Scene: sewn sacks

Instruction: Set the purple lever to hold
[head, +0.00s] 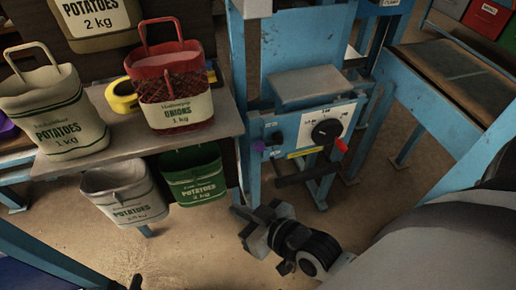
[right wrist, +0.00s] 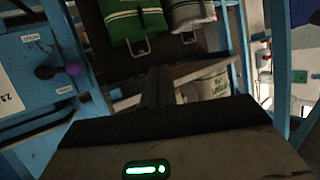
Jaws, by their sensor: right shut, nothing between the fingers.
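The purple lever (head: 259,146) is at the left side of the control panel (head: 300,132) on the blue machine. In the right wrist view the lever's purple knob (right wrist: 71,68) sits on a short dark stem between two small labels, too blurred to read surely. My right gripper (head: 242,213) is below and slightly left of the panel in the head view, apart from the lever. Its fingers (right wrist: 156,88) are shut and empty. Only a dark tip of my left gripper (head: 130,284) shows at the bottom edge; its jaws cannot be made out.
A black dial with a red handle (head: 341,145) is on the panel's right. A grey shelf (head: 222,122) at left holds potato and onion sacks and yellow tape (head: 122,96). White (head: 124,193) and green (head: 194,176) sacks hang below it. The floor before the machine is clear.

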